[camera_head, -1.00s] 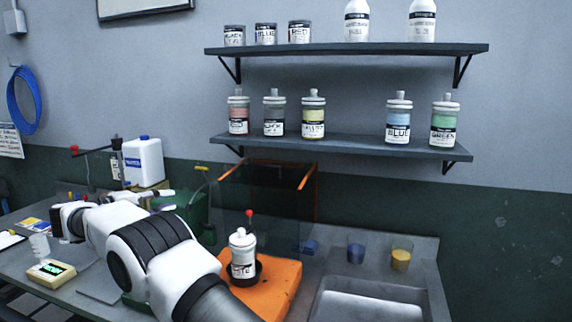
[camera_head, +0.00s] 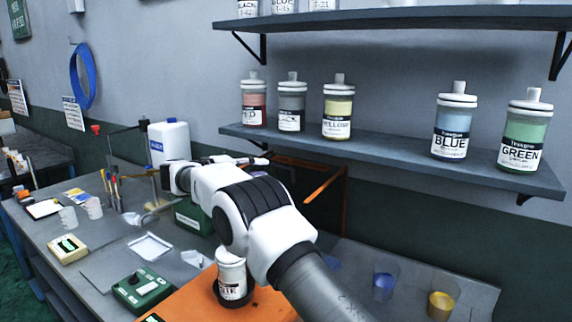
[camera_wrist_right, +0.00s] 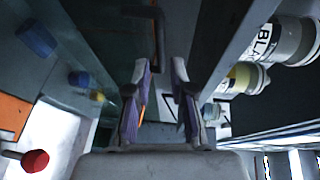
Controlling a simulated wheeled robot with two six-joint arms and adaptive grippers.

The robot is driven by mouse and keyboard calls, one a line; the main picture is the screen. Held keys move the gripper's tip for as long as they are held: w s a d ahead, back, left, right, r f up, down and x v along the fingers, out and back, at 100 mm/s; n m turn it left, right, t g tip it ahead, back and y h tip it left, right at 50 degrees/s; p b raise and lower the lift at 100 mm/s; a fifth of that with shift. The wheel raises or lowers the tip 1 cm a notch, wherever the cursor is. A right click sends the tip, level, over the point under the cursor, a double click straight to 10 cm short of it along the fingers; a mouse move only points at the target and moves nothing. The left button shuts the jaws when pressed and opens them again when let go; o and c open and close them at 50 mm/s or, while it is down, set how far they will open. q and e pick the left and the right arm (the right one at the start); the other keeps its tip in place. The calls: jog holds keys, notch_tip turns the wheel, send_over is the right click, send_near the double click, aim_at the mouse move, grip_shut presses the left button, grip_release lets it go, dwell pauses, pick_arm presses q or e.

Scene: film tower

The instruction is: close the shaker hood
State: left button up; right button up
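The shaker has an orange base (camera_head: 185,302) with a white-labelled can (camera_head: 231,278) upright in its dark holder. Its hood, a dark see-through panel with an orange frame (camera_head: 326,186), stands raised behind the base, partly hidden by my right arm. My right gripper (camera_head: 258,166) is beyond the can, near the hood's upper left. In the right wrist view my right gripper (camera_wrist_right: 160,90) has its two fingers apart. A thin orange edge shows beside one finger; contact cannot be told. A red knob (camera_wrist_right: 35,161) shows at lower left. My left gripper is not in view.
A shelf (camera_head: 390,160) with several paint bottles hangs above and close behind my arm. A white jug (camera_head: 170,143) stands at the back left. A green device (camera_head: 142,288) sits left of the base. Cups with blue (camera_head: 384,286) and yellow (camera_head: 441,304) paint stand right.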

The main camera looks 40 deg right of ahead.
aim_at(276, 167)
jog(key=d, duration=0.2)
jog(key=d+p, duration=0.1)
jog(key=d, duration=0.1)
jog(key=s+d+f, duration=0.1)
jog(key=d, duration=0.2)
jog(key=shift+w+a+r, duration=0.15)
jog(key=shift+a, duration=0.3)
grip_shut()
